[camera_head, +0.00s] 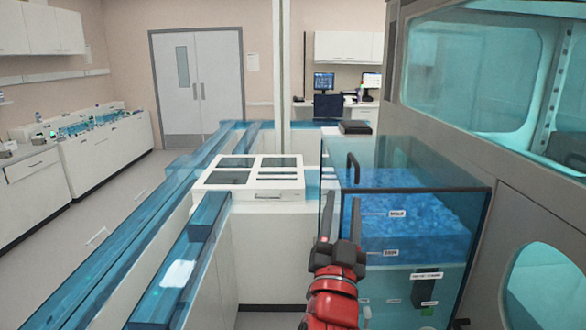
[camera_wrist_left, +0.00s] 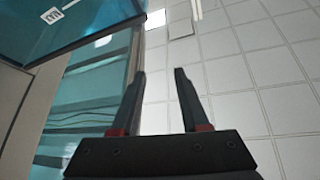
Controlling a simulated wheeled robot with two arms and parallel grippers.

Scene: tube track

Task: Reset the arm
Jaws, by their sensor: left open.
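My left gripper (camera_head: 341,222) is at the end of my red and dark grey arm, right of centre in the head view. It is raised in front of the clear blue-tinted tank. In the left wrist view the two dark fingers of the left gripper (camera_wrist_left: 160,75) stand apart with nothing between them. The ceiling's pale tiles (camera_wrist_left: 235,75) show behind them. My right gripper is not in view.
The blue-tinted tank (camera_head: 465,215) with blue contents is close to the left gripper. A white panelled tray (camera_head: 272,194) sits left of it. Blue-tinted tracks (camera_head: 130,245) run along the left. A large grey cabinet (camera_head: 545,200) stands at right. Open floor (camera_head: 60,240) lies far left.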

